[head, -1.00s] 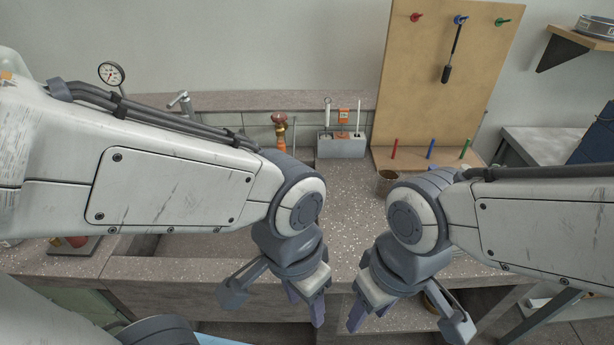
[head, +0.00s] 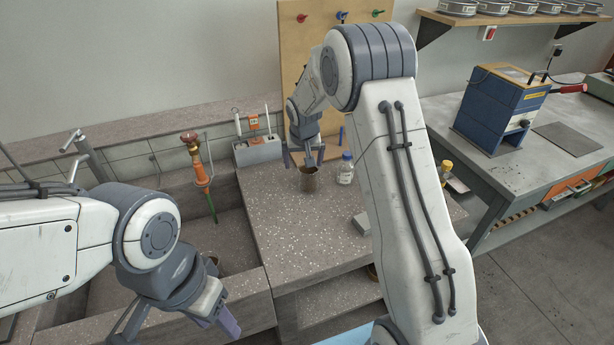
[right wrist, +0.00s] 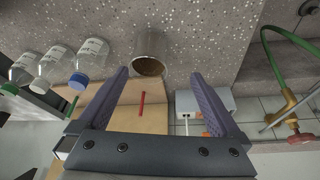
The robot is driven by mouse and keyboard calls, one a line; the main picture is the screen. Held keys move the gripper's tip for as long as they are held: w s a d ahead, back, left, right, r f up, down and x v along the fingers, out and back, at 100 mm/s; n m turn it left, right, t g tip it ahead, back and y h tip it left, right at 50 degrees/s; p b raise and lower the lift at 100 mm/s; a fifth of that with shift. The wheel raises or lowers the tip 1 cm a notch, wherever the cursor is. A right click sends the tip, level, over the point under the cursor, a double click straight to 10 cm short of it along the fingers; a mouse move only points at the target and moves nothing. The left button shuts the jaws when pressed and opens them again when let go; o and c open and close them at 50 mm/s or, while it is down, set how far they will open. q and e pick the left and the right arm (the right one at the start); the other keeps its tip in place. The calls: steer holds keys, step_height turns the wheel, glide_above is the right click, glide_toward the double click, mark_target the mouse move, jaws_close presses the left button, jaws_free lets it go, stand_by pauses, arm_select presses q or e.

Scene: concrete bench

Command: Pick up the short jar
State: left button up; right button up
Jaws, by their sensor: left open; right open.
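A short brownish metal cylinder, open at the top (head: 310,180), stands upright on the speckled bench (head: 300,235); it looks like the short jar. My right gripper (head: 304,157) is open just above it, and I cannot tell whether they touch in the head view. In the right wrist view the open fingers (right wrist: 159,76) point towards the jar (right wrist: 150,45), whose mouth shows beyond the fingertips with nothing gripped.
A blue-capped bottle (head: 345,168) stands close right of the jar; several bottles (right wrist: 55,67) show in the right wrist view. A grey holder (head: 257,150) and pegboard (head: 300,60) stand behind. The sink with an orange-red fitting (head: 200,175) is left.

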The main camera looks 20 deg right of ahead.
mark_target(309, 176)
steer(key=shift+w+d+f, duration=0.4)
steer(key=shift+d+f, duration=0.1)
steer(key=shift+d, duration=0.1)
steer(key=shift+w+d+f, duration=0.4)
steer(key=shift+d+f, duration=0.05)
steer(key=shift+d, duration=0.15)
steer(key=p+x, duration=0.2)
steer(key=x, duration=0.7)
steer(key=shift+s+p, duration=0.1)
steer(key=shift+p, duration=0.25)
steer(key=shift+f, duration=0.25)
steer(key=shift+c, duration=0.3)
steer(key=c, duration=1.2)
steer(key=shift+r, duration=0.15)
